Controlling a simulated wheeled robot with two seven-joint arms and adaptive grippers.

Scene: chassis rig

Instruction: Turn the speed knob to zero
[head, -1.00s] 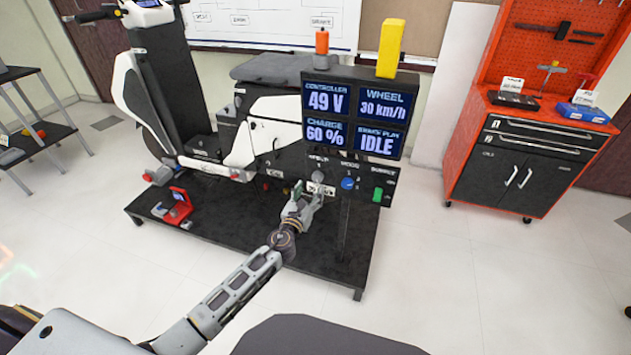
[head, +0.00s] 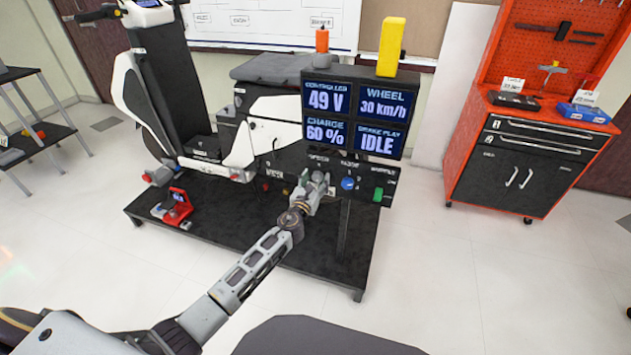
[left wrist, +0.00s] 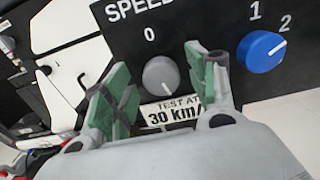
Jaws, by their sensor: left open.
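The speed knob (left wrist: 160,76) is a grey round dial on the black panel in the left wrist view. Its white pointer line aims down and to the right, away from the "0" mark at its upper left. My left gripper (head: 318,182) is at the panel in the head view, covering most of the knob there. In the left wrist view the left gripper (left wrist: 166,88) is open, with green-padded fingers on either side of the knob; I cannot tell whether they touch it. The display (head: 354,112) reads WHEEL 30 km/h. My right gripper is not in view.
A blue mode knob (left wrist: 261,52) sits right of the speed knob, close to the right finger. A green switch (head: 377,195) is further right. A label (left wrist: 172,112) reading "TEST AT 30 km/h" is below the knob. A red device (head: 178,208) stands on the black platform.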

